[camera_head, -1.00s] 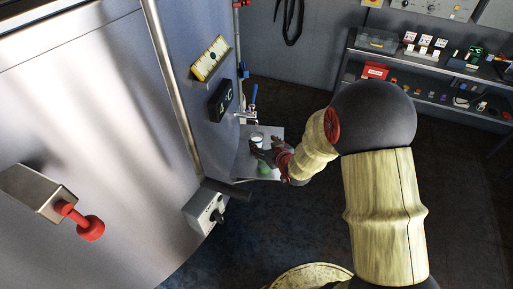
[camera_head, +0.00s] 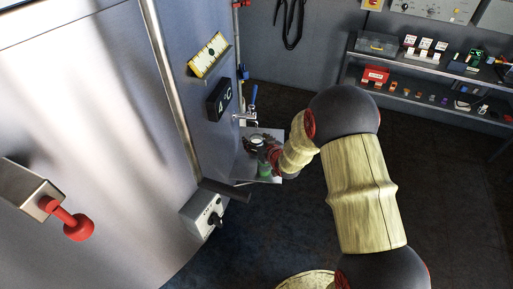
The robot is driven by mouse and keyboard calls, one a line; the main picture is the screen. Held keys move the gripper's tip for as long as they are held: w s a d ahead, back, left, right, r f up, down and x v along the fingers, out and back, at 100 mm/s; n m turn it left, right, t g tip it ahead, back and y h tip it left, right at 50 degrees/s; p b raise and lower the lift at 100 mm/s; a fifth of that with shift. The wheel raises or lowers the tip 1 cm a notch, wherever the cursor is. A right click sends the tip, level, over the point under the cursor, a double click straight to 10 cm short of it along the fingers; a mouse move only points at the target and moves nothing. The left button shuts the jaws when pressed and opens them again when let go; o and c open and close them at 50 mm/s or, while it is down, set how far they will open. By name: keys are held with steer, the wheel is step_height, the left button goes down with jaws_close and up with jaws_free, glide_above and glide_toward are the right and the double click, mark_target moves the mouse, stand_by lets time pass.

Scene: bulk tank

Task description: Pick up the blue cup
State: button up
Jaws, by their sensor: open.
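A small cup (camera_head: 257,141) with a pale inside stands on a grey shelf (camera_head: 242,169) against the tank; its outer colour is too small and dark to tell as blue. A green item (camera_head: 264,168), perhaps another cup, is on the same shelf, nearer the camera and partly hidden. My gripper (camera_head: 256,151) is open over the shelf, right by the pale cup. Its dark fingers overlap the cup in this view, and I cannot tell whether they touch it or lie around it.
A blue-handled tap (camera_head: 251,108) sits on the tank wall just behind the shelf. A black handle bar (camera_head: 224,190) and a grey switch box (camera_head: 204,213) jut out in front. Stocked shelves (camera_head: 425,66) stand at the back right. The floor between is clear.

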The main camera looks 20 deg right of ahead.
steer(key=shift+c, duration=0.4)
steer(key=c, duration=1.3)
steer(key=shift+c, duration=0.5)
steer(key=shift+r, duration=0.15)
